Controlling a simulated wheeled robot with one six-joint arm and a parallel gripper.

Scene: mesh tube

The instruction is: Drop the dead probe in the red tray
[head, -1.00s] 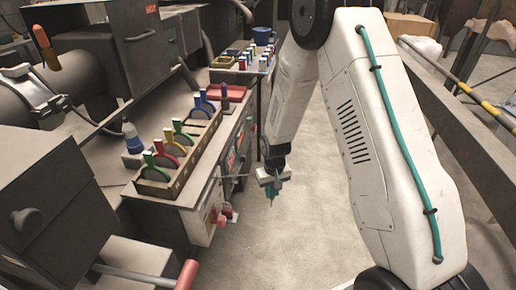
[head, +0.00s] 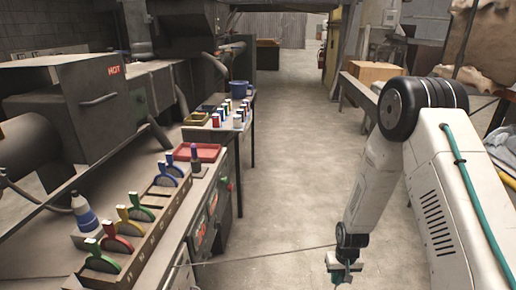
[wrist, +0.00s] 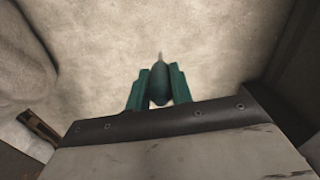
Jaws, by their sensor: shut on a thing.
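My gripper (head: 343,274) hangs low over the aisle floor, right of the bench. In the wrist view its green fingers (wrist: 158,78) are shut on the probe (wrist: 159,88), a dark teardrop-shaped body with a thin pale tip pointing away from me. The floor shows beyond the tip. The red tray (head: 205,149) lies on the bench, left of and farther off than my gripper. It looks empty. The wrist view does not show the tray.
A rack (head: 155,228) with several coloured round-handled tools stands along the bench's near edge. A thin line runs between bench and gripper. The aisle is clear.

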